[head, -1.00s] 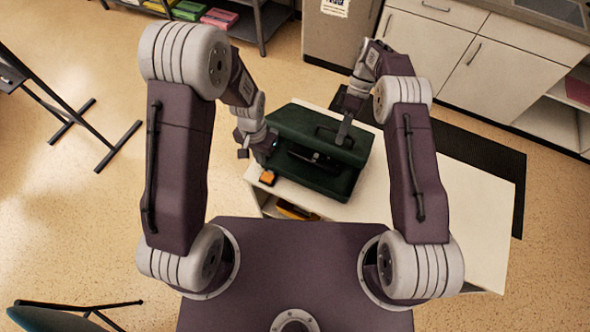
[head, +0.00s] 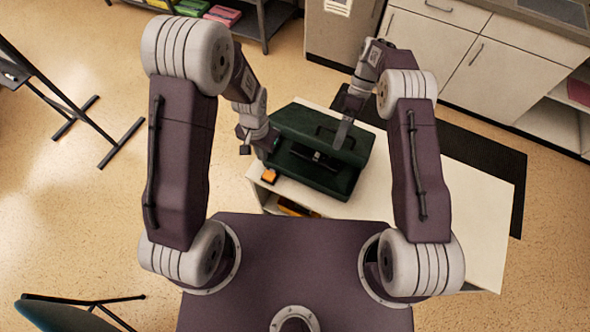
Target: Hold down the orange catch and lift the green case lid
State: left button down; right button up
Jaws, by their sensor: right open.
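The dark green case (head: 310,178) sits on a white table. The small orange catch (head: 269,176) is at the case's left front corner. My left gripper (head: 258,147) is at the case's left side, behind the catch and apart from it; its two fingers look spread. My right gripper (head: 343,136) is open over the right part of the lid; whether it touches the lid is unclear.
The white table (head: 425,205) is bare to the right of the case. A yellow-orange item (head: 297,208) lies on a shelf below the front edge. A dark mat (head: 490,165) and white cabinets (head: 455,62) are behind. A dark stand (head: 75,110) is at left.

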jog(key=shift+s+a+r+p, duration=0.15)
jog(key=shift+s+r+p, duration=0.15)
jog(key=shift+r+p, duration=0.3)
jog(key=shift+s+a+r+p, duration=0.1)
jog(key=shift+s+r+p, duration=0.25)
jog(key=shift+r+p, duration=0.15)
jog(key=shift+s+a+r+p, duration=0.15)
jog(key=shift+s+r+p, duration=0.15)
jog(key=shift+r+p, duration=0.3)
jog(key=shift+r, duration=0.1)
